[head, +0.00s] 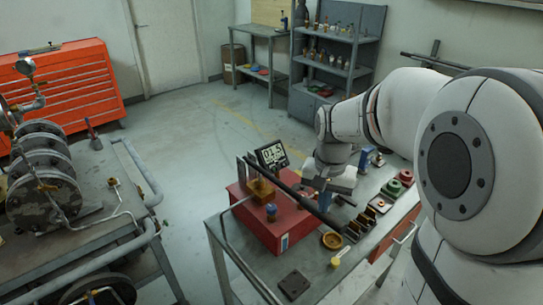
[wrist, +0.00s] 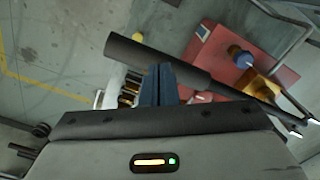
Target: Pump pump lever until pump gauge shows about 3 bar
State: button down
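The red pump (head: 270,215) sits on the workbench in the head view, and its red body (wrist: 215,62) shows in the wrist view. Its black pump lever (head: 300,192) slants down to the right; its thick handle (wrist: 150,55) crosses the wrist view. The pump gauge (head: 271,155) is a dark display with light digits, perhaps 0.35, too small to read surely. My gripper (head: 322,186) is over the lever. Its blue fingers (wrist: 158,70) are together, with tips overlapping the handle's edge in the wrist view. I cannot tell whether they touch it.
Small fittings and green and red parts (head: 394,187) stand on the right of the workbench (head: 235,250). A brown dish (head: 332,240) lies near the handle. The floor between is clear.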

aim_at(321, 218)
jog(key=shift+f+b, duration=2)
jog(key=shift+f, duration=1.05)
jog(key=shift+r, duration=0.25)
notch_tip(321, 218, up, 11)
jog(key=p, duration=0.9)
